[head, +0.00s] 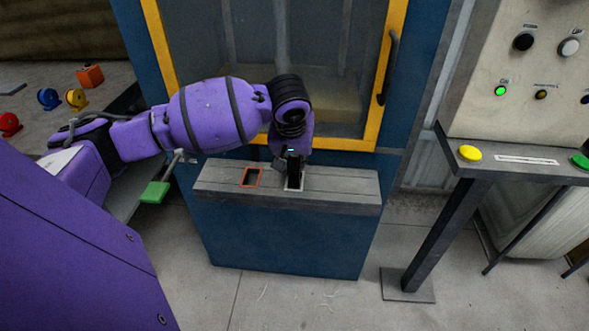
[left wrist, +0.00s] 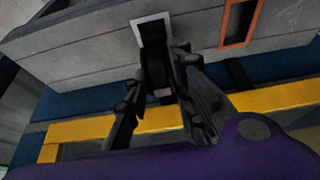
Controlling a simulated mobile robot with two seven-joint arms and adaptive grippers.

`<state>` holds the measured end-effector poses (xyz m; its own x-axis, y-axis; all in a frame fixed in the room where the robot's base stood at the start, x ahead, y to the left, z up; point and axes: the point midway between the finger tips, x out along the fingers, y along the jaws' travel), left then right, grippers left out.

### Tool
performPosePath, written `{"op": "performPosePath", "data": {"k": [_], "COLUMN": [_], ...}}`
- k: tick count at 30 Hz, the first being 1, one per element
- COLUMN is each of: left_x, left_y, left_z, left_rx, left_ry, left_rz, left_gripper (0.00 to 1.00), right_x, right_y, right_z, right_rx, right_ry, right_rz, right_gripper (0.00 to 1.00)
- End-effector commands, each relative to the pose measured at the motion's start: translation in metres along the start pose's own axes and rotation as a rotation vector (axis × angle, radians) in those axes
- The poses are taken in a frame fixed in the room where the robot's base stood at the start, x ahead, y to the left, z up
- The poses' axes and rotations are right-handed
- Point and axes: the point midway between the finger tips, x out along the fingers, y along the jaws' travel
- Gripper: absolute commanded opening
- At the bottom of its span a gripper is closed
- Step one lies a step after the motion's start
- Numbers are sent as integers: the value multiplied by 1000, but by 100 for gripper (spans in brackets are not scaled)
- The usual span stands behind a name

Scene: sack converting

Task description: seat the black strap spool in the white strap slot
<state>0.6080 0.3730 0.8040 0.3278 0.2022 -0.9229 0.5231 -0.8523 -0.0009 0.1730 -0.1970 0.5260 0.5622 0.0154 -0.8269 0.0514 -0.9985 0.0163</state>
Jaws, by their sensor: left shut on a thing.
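The white strap slot (head: 301,184) is a white-rimmed opening in the top of the grey ledge. In the left wrist view its white rim (left wrist: 138,29) is at the top centre. My left gripper (head: 291,164) points down right over this slot. It is shut on the black strap spool (left wrist: 156,68), which shows between the two fingers in the left wrist view. The spool's far end lines up with the white rim and overlaps its opening. I cannot tell how deep it is in. In the head view the dark fingers mostly hide the spool. My right gripper is not in view.
An orange-rimmed slot (head: 245,184) is left of the white one on the ledge (head: 345,187). A yellow-framed window (head: 398,22) stands behind. A green-tipped lever (head: 155,192) is left. Colored spools (head: 48,98) lie far left. A button console (head: 515,172) stands right.

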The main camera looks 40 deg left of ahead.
Motion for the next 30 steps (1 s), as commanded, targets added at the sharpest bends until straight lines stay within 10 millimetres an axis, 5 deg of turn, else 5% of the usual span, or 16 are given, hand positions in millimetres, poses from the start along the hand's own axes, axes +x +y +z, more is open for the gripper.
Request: {"op": "performPosePath", "data": {"k": [5,11,12,16,30], "left_x": [27,32,33,32,13], "left_y": [0,-1,-1,-1,0], "left_z": [12,17,18,16,12], "left_rx": [1,2,2,2,2], "left_ry": [-4,-11,-13,-11,-1], "left_rz": [-1,-3,-4,-3,1], "left_gripper": [0,0,24,41,42], "right_x": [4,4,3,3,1], "right_y": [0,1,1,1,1], "right_z": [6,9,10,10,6], "right_rx": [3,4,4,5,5], "right_ry": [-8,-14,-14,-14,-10], "right_rz": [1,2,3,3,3], "right_gripper": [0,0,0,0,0]}}
